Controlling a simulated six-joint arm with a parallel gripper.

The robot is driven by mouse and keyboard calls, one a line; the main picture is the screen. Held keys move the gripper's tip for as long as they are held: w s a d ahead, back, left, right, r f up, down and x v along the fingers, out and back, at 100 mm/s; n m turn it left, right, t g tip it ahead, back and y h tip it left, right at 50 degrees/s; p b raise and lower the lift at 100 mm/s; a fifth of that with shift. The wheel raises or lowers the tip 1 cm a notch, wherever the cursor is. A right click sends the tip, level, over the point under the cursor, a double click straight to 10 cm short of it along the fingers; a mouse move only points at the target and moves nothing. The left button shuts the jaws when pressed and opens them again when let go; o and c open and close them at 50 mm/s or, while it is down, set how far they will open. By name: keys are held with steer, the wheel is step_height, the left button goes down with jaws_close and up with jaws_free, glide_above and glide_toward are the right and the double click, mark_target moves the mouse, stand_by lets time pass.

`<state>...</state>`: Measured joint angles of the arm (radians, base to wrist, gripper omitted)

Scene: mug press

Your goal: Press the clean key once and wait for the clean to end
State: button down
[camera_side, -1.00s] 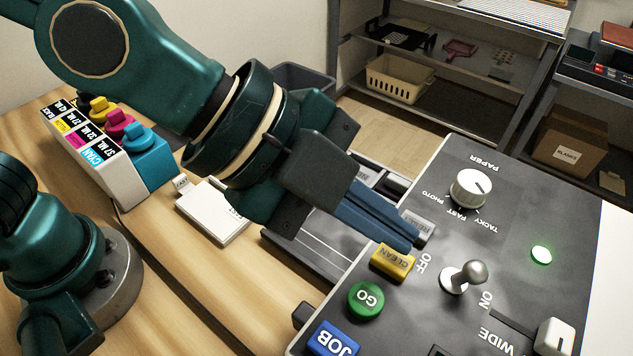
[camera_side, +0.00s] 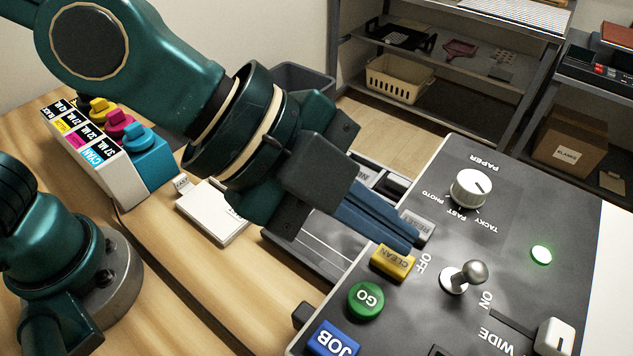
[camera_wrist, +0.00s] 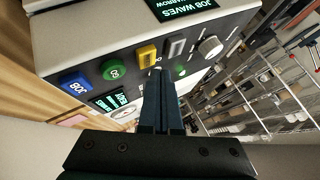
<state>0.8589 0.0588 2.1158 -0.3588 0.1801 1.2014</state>
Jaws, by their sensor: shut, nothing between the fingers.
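The yellow clean key (camera_side: 393,264) is on the dark control panel (camera_side: 440,230), between the grey reset key (camera_side: 417,228) and the green GO key (camera_side: 366,299). It also shows in the wrist view (camera_wrist: 147,55). My gripper (camera_side: 414,245) is shut and empty. Its blue fingertips are at the upper edge of the clean key, close to the reset key. In the wrist view the fingertips (camera_wrist: 158,70) are just below the clean key. I cannot tell whether they touch it. A round lamp (camera_side: 541,255) on the panel glows green.
A toggle lever (camera_side: 472,273) between OFF and ON stands right of the clean key. A paper knob (camera_side: 471,189) is farther up the panel. The blue JOB key (camera_side: 333,339) is at the near edge. Ink bottles (camera_side: 127,135) stand on the wooden table at left.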

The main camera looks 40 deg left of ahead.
mark_target(380, 254)
steer(key=shift+r, duration=0.1)
steer(key=shift+r, duration=2.45)
steer(key=w+a+r+n+t+y, duration=0.1)
steer(key=w+a+n+t+y, duration=0.2)
steer(key=a, duration=0.5)
steer(key=w+a+r+n, duration=0.2)
steer(key=a+n, duration=0.2)
steer(key=a, duration=0.4)
steer(key=s+a+f+n+g+y, duration=0.2)
steer(key=s+a+f+n+y, duration=0.2)
steer(key=s+a+f+n, duration=0.5)
steer(key=a+n, duration=0.2)
steer(key=n, duration=0.1)
steer(key=shift+s+a+f+n+g, duration=0.2)
steer(key=shift+s+f+n+g, duration=0.1)
steer(key=shift+f+n+g, duration=0.1)
steer(key=shift+r, duration=0.1)
